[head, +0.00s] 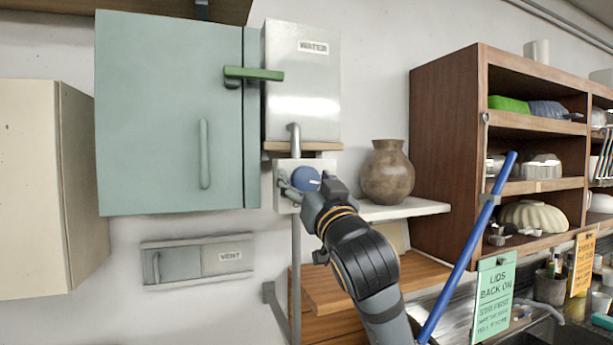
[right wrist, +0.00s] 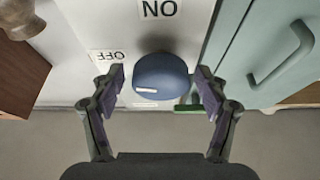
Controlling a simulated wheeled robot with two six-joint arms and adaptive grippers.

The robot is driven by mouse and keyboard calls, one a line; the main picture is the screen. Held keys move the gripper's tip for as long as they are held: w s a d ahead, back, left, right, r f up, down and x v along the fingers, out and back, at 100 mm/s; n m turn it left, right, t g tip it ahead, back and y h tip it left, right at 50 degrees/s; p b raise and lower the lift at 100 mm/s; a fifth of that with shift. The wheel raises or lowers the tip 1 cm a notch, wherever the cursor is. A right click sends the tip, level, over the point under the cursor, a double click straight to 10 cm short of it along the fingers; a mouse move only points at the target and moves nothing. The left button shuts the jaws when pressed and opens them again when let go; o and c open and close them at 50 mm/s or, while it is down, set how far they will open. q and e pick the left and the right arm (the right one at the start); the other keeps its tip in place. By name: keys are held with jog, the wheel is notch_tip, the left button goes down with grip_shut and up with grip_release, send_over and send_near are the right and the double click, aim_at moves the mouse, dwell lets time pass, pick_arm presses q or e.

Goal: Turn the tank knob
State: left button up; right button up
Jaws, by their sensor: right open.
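The tank knob (head: 305,179) is round and blue, on a pale plate (head: 281,206) below the grey tank (head: 302,84) labelled WATER. My right gripper (head: 299,190) is at the knob in the head view, its fingers partly hidden. In the right wrist view the knob (right wrist: 161,77) sits between the two open fingers of the gripper (right wrist: 160,90), with visible gaps on both sides. A white mark shows on its lower edge. An ON label (right wrist: 160,9) and an OFF label (right wrist: 108,57) are beside it. My left gripper is not in view.
A green cabinet (head: 150,110) with a green latch (head: 253,74) stands left of the tank. A brown vase (head: 387,172) stands on a white shelf (head: 405,210) just right of the knob. A blue pole (head: 468,247) leans at the right. A VENT panel (head: 198,261) is lower left.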

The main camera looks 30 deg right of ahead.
jog(key=shift+w+d, duration=0.1)
jog(key=shift+c, duration=0.9)
jog(key=shift+w, duration=0.1)
jog(key=shift+c, duration=1.2)
jog(key=c, duration=0.7)
jog(key=shift+f, duration=0.1)
jog(key=shift+c, duration=0.4)
jog(key=shift+f+n+b, duration=0.1)
jog(key=shift+n+b, duration=0.4)
jog(key=shift+n, duration=0.1)
jog(key=shift+n+y+b, duration=0.4)
jog(key=shift+n+y, duration=0.4)
jog(key=shift+n, duration=0.3)
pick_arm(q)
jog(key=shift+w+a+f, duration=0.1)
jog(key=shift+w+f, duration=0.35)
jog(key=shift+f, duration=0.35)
pick_arm(e)
jog(key=o, duration=1.2)
jog(key=shift+r, duration=0.2)
